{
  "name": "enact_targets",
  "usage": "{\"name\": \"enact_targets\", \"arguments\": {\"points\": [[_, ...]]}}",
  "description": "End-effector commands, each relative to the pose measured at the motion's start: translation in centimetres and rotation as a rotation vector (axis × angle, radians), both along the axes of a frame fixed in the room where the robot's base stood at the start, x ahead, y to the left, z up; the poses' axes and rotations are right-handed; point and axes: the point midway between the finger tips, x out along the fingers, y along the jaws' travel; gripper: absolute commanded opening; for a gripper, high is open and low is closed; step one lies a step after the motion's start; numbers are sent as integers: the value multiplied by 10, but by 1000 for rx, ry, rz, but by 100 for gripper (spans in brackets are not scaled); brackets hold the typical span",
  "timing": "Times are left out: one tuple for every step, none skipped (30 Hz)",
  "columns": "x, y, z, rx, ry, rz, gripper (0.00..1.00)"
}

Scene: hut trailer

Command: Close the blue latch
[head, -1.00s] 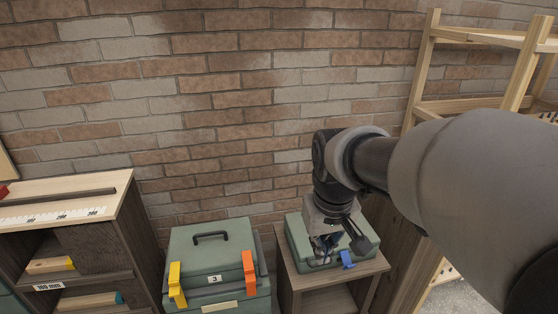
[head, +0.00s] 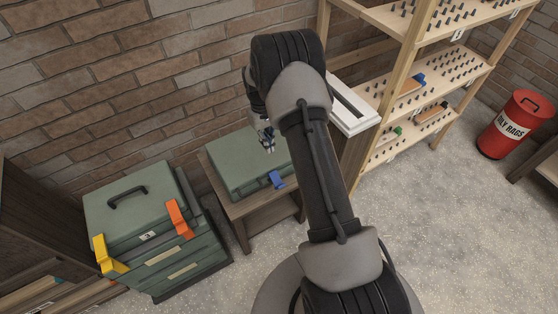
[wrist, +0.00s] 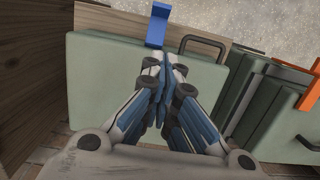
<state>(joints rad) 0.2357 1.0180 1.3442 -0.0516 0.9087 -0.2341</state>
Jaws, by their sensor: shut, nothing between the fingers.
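The blue latch (head: 277,180) is on the front edge of a flat green case (head: 236,178). It also shows in the wrist view (wrist: 157,25), where it sticks out past the case edge. I cannot tell whether it is fastened. The case lid looks down. My gripper (head: 268,146) is over the back right part of the case, behind the latch and apart from it. In the wrist view my gripper (wrist: 163,65) has its fingers together with nothing between them, pointing toward the latch side.
The case lies on a small wooden stand (head: 243,210). Stacked green boxes (head: 170,245) with an orange latch (head: 179,219) and a yellow latch (head: 105,256) stand to the left. A peg shelf (head: 430,60) is on the right. A brick wall is close behind.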

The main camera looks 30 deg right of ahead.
Motion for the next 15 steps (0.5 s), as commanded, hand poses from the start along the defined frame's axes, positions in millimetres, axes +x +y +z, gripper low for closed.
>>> {"name": "enact_targets", "arguments": {"points": [[-1,-2,-9,2,9,1,0],[-1,-3,-12,3,12,1,0],[-1,-3,-16,4,15,0,0],[-1,-4,-19,4,17,0,0],[-1,-4,-20,5,18,1,0],[-1,-5,-22,5,19,1,0],[-1,-5,-22,5,19,1,0],[-1,-5,-22,5,19,1,0],[-1,-5,-23,5,19,1,0],[-1,-5,-22,5,19,1,0],[-1,-5,-22,5,19,1,0],[-1,-5,-22,5,19,1,0],[-1,-5,-22,5,19,1,0],[-1,-5,-22,5,19,1,0],[-1,-5,-23,5,19,1,0]]}}
